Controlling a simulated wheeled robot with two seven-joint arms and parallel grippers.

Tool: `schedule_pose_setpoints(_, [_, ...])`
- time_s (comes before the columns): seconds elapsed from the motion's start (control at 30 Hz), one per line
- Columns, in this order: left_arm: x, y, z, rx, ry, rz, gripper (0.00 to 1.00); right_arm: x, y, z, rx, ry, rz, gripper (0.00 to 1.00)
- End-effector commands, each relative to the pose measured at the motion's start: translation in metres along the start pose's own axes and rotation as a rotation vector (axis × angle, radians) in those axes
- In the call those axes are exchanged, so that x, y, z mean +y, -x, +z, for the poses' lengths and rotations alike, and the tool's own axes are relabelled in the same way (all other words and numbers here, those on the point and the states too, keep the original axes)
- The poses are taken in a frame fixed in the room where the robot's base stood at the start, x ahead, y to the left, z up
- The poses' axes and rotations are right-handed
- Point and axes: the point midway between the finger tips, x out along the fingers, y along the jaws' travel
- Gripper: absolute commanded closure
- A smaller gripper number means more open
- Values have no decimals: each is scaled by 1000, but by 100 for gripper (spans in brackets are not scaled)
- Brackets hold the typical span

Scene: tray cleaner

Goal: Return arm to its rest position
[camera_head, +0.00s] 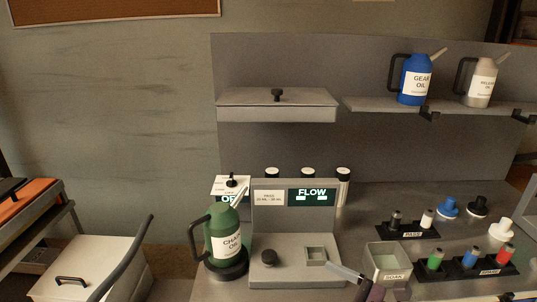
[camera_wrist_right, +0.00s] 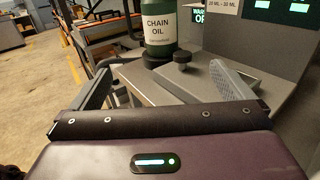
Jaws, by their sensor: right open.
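My right gripper (camera_wrist_right: 168,78) is open, with its two grey fingers wide apart and nothing between them. Beyond the fingers in the wrist view are the green chain oil can (camera_wrist_right: 175,28) and a black knob (camera_wrist_right: 182,58) on the grey station. The chain oil can (camera_head: 222,236) stands upright on a dark round base. My left gripper is not in view.
Small coloured bottles (camera_head: 470,256) sit in black racks at right. A blue gear oil can (camera_head: 416,80) and a beige can (camera_head: 480,82) stand on the shelf above.

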Motion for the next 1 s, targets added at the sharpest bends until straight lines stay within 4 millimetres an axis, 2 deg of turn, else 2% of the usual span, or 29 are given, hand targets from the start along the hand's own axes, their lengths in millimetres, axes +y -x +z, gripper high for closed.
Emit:
schedule_pose_setpoints(0.07, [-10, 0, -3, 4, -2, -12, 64, 5, -6, 0, -2, -50, -9, 0])
schedule_pose_setpoints(0.37, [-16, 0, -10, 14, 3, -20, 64, 21, -32, -3, 3, -361, -98, 0])
schedule_pose_setpoints(0.57, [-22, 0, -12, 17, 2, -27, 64, 34, -51, -4, -6, -710, -212, 0])
schedule_pose_setpoints(0.67, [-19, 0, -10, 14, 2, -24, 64, 39, -58, -5, -22, -943, -299, 0])
schedule_pose_setpoints(0.77, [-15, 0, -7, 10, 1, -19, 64, 42, -58, -9, -58, -1251, -428, 0])
schedule_pose_setpoints(0.8, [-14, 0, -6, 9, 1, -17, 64, 41, -55, -12, -82, -1402, -500, 0])
schedule_pose_setpoints(0.87, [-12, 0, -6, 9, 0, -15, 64, 40, -45, -20, -134, -1654, -633, 0])
schedule_pose_setpoints(0.9, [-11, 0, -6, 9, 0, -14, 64, 37, -34, -28, -182, -1821, -735, 0])
schedule_pose_setpoints(1.0, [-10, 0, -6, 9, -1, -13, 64, 35, -1, -49, -319, -2163, -991, 0])
